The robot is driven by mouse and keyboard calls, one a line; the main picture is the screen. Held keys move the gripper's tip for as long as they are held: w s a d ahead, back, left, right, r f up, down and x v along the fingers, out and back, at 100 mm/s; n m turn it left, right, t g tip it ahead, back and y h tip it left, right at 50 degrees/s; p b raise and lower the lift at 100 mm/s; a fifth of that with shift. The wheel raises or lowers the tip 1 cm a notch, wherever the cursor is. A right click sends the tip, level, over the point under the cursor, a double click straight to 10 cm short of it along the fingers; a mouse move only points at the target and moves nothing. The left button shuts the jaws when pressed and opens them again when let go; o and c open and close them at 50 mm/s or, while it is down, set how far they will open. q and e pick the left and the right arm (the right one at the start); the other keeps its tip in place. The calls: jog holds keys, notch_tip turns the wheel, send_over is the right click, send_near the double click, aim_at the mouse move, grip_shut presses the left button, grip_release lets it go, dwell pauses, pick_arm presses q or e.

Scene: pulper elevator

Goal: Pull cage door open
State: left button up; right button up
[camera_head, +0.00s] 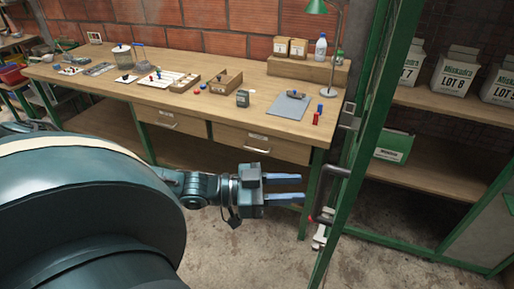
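The green metal frame of the cage door (366,130) stands right of centre, seen nearly edge-on. I cannot tell whether it is fully closed or ajar. A grey handle (337,170) sticks out from it to the left, below a grey latch box (348,115). My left gripper (287,188) is open and empty, its two bluish fingers pointing right towards the handle. A gap shows between the fingertips and the handle, so they appear apart. My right gripper is not in view.
A long wooden workbench (222,122) with drawers, small parts and a green lamp (318,8) stands behind my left arm. Right of the door are wooden shelves with white Miokadira-type boxes (455,71) and a green-and-white box (393,146). Bare concrete floor (245,255) lies below the gripper.

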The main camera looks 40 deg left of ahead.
pick_arm(q)
jog(key=p+v, duration=0.3)
jog(key=v, duration=0.3)
jog(key=shift+s+a, duration=0.3)
jog(key=shift+r, duration=0.1)
dwell(0.3)
jog(key=s+d+f+n+g+y, duration=0.1)
jog(key=d+f+y, duration=0.4)
jog(key=f, duration=0.6)
jog(key=s+d+f+n+g+y, duration=0.2)
jog(key=d+f+n+y, duration=0.3)
jog(key=d+f, duration=0.3)
notch_tip(320, 180, down, 3)
jog(key=shift+s+d, duration=0.4)
jog(key=shift+s, duration=0.25)
jog(key=shift+a, duration=0.1)
